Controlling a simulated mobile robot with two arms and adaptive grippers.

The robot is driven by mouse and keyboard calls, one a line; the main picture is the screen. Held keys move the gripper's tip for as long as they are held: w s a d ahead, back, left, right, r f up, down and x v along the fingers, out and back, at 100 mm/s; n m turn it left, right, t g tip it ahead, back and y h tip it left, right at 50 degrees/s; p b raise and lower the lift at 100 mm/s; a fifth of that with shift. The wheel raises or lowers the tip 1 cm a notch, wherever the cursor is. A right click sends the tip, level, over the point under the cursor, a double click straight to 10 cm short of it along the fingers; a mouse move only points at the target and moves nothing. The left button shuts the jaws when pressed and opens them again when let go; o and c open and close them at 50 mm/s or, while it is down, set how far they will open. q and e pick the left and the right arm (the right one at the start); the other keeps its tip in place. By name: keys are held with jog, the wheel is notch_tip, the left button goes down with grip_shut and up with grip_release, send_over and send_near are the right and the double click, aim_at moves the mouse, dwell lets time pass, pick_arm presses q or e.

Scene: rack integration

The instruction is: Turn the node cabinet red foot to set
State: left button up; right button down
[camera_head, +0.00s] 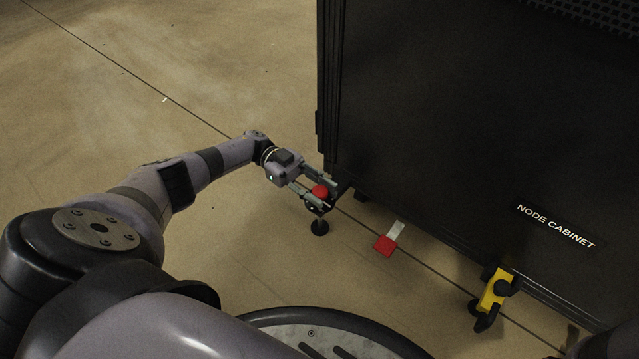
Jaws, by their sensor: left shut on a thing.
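The node cabinet (460,130) is a tall black cabinet at the right, with a white "NODE CABINET" label low on its front. The red foot (320,191) has a red knob at the cabinet's near left lower corner, above a round black pad (320,227) at floor level. My left gripper (323,194) reaches in from the left and is shut on the red knob, one finger on each side. The fingers hide part of the knob. My right gripper is not in view.
A red tag (385,244) on a pale strip is low at the cabinet's front edge. A yellow foot part (491,291) with black knobs is further right along that edge. The concrete floor at the left is clear, with a dark seam line.

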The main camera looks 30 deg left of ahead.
aim_at(320, 191)
pick_arm(q)
jog(key=shift+d+m+g, duration=0.1)
jog(key=shift+m+g, duration=0.4)
jog(key=shift+g, duration=0.3)
jog(key=o, duration=1.2)
notch_tip(320, 191, up, 10)
